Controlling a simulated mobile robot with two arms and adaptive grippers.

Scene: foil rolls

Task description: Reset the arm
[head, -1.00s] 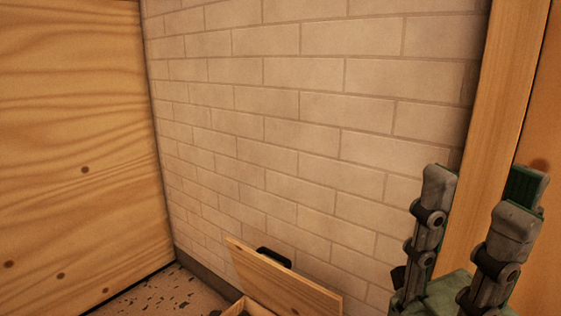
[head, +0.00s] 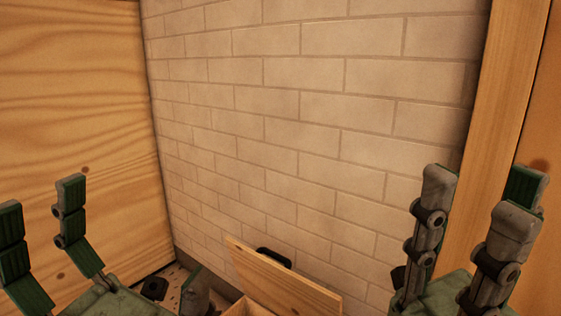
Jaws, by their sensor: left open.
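My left gripper (head: 40,197) is at the lower left, fingers up and spread apart, with nothing between them. It stands in front of the wooden panel. My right gripper (head: 482,182) is at the lower right, fingers up and apart, with nothing between them. It stands in front of the brick wall and the wooden post. No foil roll shows in this view.
A wooden box with a tilted panel (head: 285,284) and black handle (head: 273,257) is low at the bottom centre, beside the pale brick wall (head: 290,120). A large wooden panel (head: 75,110) fills the left, a wooden post (head: 500,110) the right. Space between my grippers is clear above the box.

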